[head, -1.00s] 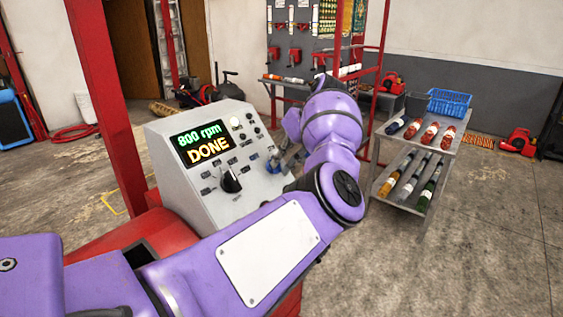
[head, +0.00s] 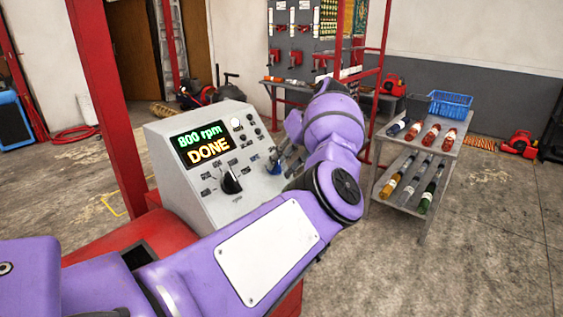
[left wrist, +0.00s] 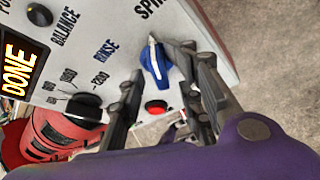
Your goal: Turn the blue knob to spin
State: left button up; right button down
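The blue knob (head: 274,167) sits on the sloped face of a light grey control panel (head: 185,190). In the left wrist view the blue knob (left wrist: 157,66) shows a white pointer mark directed toward the "SPIN" label; the "RINSE" label lies to its left. The panel's display (head: 203,145) reads "800 rpm DONE". My left gripper (head: 283,158) is at the panel's right side, close to the knob. In the left wrist view my left gripper (left wrist: 159,62) is open, with its fingers apart on either side of the knob; contact cannot be told. My right gripper is out of view.
A black knob (head: 231,180) and small switches share the panel. A red button (left wrist: 156,107) lies below the blue knob in the left wrist view. A red post (head: 108,100) stands left of the panel. A grey bottle cart (head: 445,150) stands right, with open floor beyond.

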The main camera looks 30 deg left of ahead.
pick_arm(q)
jog(key=shift+w+d+r, duration=0.15)
jog(key=shift+r, duration=0.25)
jog(key=v, duration=1.1)
